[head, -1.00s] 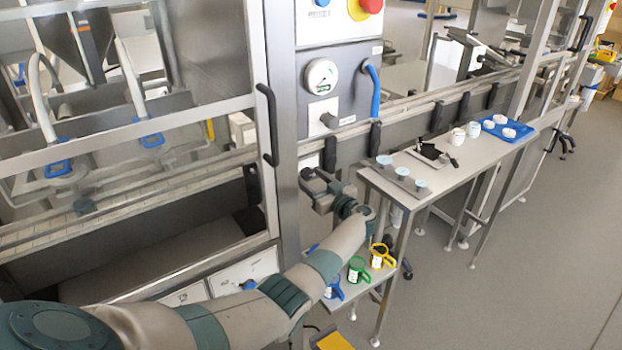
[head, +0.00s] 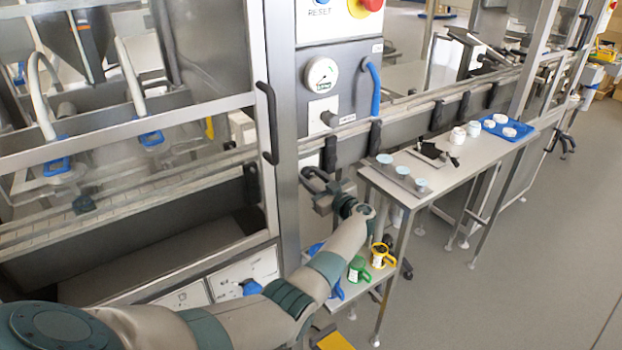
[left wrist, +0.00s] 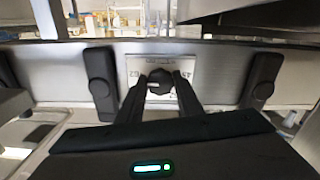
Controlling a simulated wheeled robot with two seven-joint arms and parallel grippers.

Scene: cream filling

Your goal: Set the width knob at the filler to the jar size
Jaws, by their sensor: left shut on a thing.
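The width knob (left wrist: 160,80) is a dark round knob in front of a white marked plate (left wrist: 187,70) on the filler's metal rail. My left gripper (left wrist: 160,88) is shut on it, with one finger on each side. In the head view my left gripper (head: 317,183) is at the rail, below a black clamp, and hides the knob. The knob's setting cannot be read. Two white jars (head: 458,135) (head: 473,129) stand on the side table (head: 452,180). My right gripper is not in view.
Black rail clamps (left wrist: 100,82) (left wrist: 262,80) flank the knob. A strip with several pale discs (head: 403,174) and a blue tray (head: 528,133) are on the table. Coloured jugs (head: 358,269) stand on a low shelf under my arm. The floor at right is clear.

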